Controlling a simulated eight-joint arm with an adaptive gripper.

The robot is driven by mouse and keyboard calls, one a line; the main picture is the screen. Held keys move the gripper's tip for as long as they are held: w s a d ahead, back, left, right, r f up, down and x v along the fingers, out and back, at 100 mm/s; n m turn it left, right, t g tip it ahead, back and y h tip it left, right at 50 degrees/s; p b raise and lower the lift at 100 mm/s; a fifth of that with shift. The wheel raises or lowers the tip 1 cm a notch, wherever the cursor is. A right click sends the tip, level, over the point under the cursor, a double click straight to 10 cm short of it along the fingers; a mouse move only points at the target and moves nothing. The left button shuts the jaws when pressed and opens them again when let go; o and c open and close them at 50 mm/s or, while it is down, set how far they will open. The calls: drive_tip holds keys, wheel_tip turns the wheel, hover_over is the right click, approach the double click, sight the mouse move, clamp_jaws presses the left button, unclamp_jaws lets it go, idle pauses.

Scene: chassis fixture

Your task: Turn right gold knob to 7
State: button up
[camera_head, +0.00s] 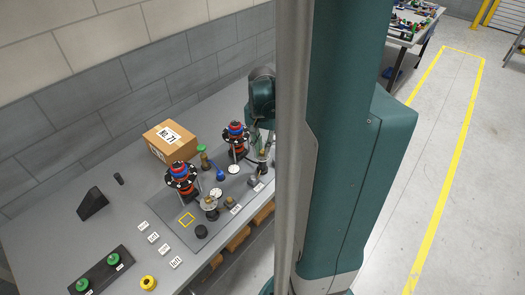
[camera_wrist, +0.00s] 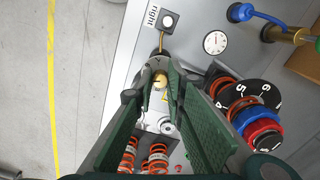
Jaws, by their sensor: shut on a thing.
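The right gold knob (camera_wrist: 160,81) shows in the wrist view between the tips of my gripper (camera_wrist: 153,78). The gripper is shut on it, with the dark fingers on either side hiding much of it. A label reading "right" (camera_wrist: 152,19) lies just beyond the knob. A white round gauge (camera_wrist: 215,42) is to its right. No pointer against a number 7 can be read on the knob. In the head view, my arm reaches down beside the right tower (camera_head: 236,140), and my column hides part of that area.
In the wrist view, a black numbered disc (camera_wrist: 252,94) on a tower with red and blue rings stands close to the right finger. In the head view, a left tower (camera_head: 180,178), a cardboard box (camera_head: 170,142) and a green-button panel (camera_head: 100,270) share the grey bench.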

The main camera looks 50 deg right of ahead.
sight(262, 152)
drive_tip(key=m+b, duration=0.1)
drive_tip(key=m, duration=0.6)
drive_tip(key=m+b, duration=0.1)
drive_tip(key=m, duration=0.3)
drive_tip(key=shift+m, duration=2.1)
drive_tip(key=o, duration=0.9)
drive_tip(key=shift+r, duration=0.1)
drive_tip(key=shift+r, duration=5.9)
